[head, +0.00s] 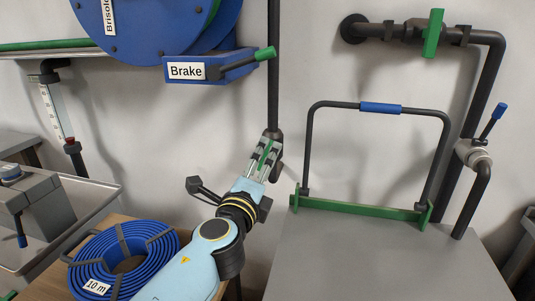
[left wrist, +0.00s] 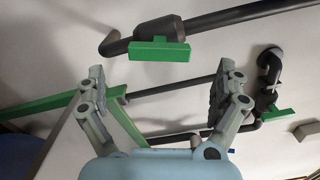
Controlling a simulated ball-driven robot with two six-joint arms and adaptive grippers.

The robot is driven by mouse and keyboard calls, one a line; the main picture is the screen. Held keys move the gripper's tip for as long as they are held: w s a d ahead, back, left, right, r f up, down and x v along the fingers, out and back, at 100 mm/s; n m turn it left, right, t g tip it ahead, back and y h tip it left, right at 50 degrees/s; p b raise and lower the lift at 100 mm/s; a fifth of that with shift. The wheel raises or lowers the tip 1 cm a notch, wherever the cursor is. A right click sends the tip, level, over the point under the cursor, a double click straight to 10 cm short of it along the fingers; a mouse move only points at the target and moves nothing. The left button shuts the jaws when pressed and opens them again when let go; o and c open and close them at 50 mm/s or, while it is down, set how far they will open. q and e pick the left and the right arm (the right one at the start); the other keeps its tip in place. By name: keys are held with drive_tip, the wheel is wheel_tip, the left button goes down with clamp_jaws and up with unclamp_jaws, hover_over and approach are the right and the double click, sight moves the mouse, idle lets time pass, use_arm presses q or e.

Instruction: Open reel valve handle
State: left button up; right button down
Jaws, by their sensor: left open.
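A green valve handle (head: 265,156) sits on a dark valve body on the vertical pipe (head: 274,70) below the blue reel. I take it as the reel valve handle, though no label shows on it. In the left wrist view the handle (left wrist: 160,50) is a green bar lying across the dark valve body (left wrist: 160,27). My left gripper (head: 267,152) is open, with its fingers at either side of the handle in the head view. In the left wrist view the gripper (left wrist: 158,88) has a wide gap, with the handle beyond the fingertips. Contact does not show. My right gripper is not in view.
A blue reel (head: 160,25) with a "Brake" box (head: 205,67) is above left. A green-based frame with a blue grip (head: 380,108) stands on a grey cabinet (head: 370,260) at right. Another green valve handle (head: 433,33) is upper right. A blue hose coil (head: 85,250) lies lower left.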

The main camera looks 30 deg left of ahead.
use_arm(q)
drive_tip(key=x, duration=0.6)
drive_tip(key=shift+f, duration=0.1)
drive_tip(key=c, duration=1.1)
drive_tip(key=shift+f+n+b, duration=0.15)
drive_tip(key=shift+n+b, duration=0.75)
drive_tip(key=shift+n, duration=0.3)
drive_tip(key=shift+c, duration=0.2)
drive_tip(key=shift+n+b, duration=0.45)
drive_tip(key=shift+n, duration=0.65)
drive_tip(key=shift+r, duration=0.2)
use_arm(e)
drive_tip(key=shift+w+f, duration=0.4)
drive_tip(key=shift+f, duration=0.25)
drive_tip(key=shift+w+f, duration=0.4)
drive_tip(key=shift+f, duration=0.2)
